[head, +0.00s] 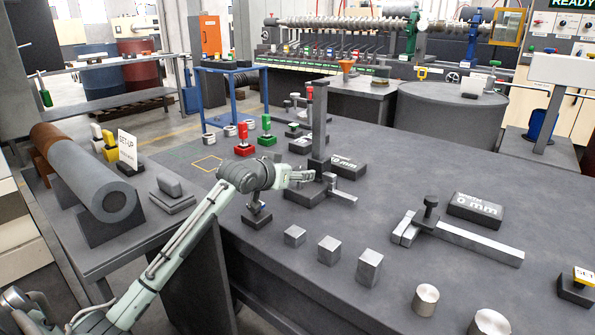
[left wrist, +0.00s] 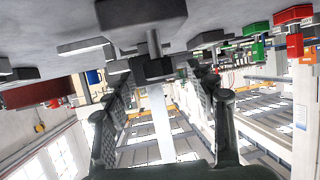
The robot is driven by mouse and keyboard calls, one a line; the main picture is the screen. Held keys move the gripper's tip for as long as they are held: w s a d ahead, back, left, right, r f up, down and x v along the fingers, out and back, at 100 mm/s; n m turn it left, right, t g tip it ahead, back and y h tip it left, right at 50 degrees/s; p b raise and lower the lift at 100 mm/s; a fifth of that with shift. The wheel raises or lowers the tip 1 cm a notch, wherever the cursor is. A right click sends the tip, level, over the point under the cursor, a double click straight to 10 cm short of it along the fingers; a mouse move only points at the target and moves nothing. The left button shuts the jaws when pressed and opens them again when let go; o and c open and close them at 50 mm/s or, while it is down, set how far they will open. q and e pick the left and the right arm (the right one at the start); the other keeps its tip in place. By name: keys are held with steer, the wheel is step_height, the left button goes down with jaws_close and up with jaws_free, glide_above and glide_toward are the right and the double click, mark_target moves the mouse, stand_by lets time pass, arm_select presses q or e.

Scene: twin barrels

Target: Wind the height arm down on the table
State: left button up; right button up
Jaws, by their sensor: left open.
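My left gripper (head: 307,177) is open, just left of the column's lower part; contact cannot be told. In the left wrist view, the open fingers (left wrist: 166,88) flank a dark block and a pale upright strip, with nothing clearly gripped. My right gripper is not in view.
A caliper-like slide tool (head: 465,240) and another "0 mm" block (head: 476,209) lie to the right. Several metal blocks and cylinders (head: 329,249) line the near edge. Red (head: 244,140) and green (head: 266,131) handled pieces stand behind my left wrist.

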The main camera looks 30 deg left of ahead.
arm_select(q)
steer(key=shift+w+a+f, duration=0.1)
steer(key=shift+w+f, duration=0.15)
steer(key=shift+w, duration=0.4)
steer(key=c, duration=1.2)
steer(key=shift+n+y, duration=0.3)
steer(key=shift+n, duration=0.1)
steer(key=n+y, duration=0.1)
steer(key=y, duration=0.1)
steer(key=d+n+g+y, duration=0.1)
steer(key=n, duration=0.1)
steer(key=shift+w+y, duration=0.15)
steer(key=shift+y, duration=0.25)
steer(key=shift+n+g+y, duration=1.3)
steer(key=shift+n+y, duration=0.5)
steer(key=shift+n, duration=0.1)
